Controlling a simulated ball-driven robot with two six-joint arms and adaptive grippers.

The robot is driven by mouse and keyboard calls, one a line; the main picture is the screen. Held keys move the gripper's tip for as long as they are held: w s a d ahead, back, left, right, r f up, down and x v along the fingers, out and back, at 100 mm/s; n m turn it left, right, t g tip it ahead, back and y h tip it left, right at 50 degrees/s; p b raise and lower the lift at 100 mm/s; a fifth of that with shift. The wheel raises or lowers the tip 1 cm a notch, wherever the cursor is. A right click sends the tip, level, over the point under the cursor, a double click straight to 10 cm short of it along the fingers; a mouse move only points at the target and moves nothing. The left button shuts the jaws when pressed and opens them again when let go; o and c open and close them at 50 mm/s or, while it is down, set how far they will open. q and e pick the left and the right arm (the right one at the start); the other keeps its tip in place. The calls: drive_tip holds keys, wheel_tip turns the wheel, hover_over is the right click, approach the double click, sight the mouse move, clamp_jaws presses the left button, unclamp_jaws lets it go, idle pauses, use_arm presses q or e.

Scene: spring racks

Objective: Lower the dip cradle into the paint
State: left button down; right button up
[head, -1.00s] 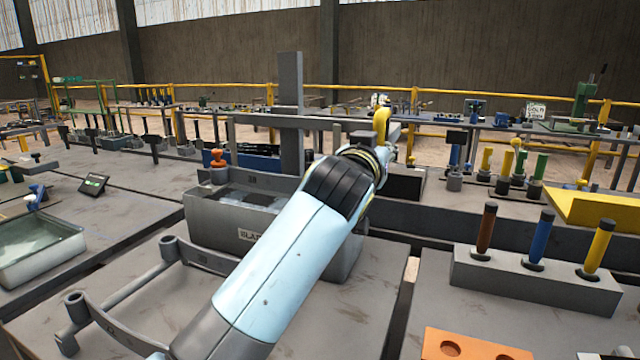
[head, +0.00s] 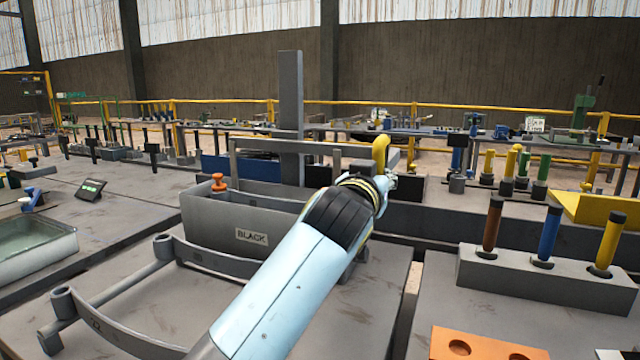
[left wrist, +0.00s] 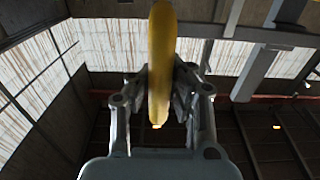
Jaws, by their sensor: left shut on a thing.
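The dip cradle (head: 270,145) is a grey frame whose crossbar runs beside an upright post (head: 291,120). Its lower part is hidden behind the wall of the grey paint tank (head: 215,222), labelled BLACK. The paint surface is not visible. A yellow curved handle (head: 381,148) stands at the crossbar's right end. My left gripper (head: 390,181) is at this handle, with its fingers partly hidden by my wrist. In the left wrist view the yellow handle (left wrist: 161,60) lies between the fingers (left wrist: 160,100), which are shut on it. My right gripper is not in view.
An orange knob (head: 218,182) sits at the tank's left back. A curved grey rack (head: 120,320) lies front left. A grey block (head: 530,275) with brown, blue and yellow handles stands right, behind an orange holed plate (head: 480,344). A glass-sided tank (head: 35,250) is far left.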

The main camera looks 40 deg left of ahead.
use_arm(q)
drive_tip(key=shift+f+b, duration=2.35)
drive_tip(key=shift+f, duration=0.65)
drive_tip(key=shift+s+f, duration=0.1)
drive_tip(key=shift+s, duration=0.05)
drive_tip(key=shift+f, duration=0.1)
drive_tip(key=c, duration=1.6)
unclamp_jaws()
drive_tip(key=o, duration=0.6)
drive_tip(key=shift+r, duration=0.25)
drive_tip(key=shift+r, duration=0.15)
drive_tip(key=shift+s, duration=0.1)
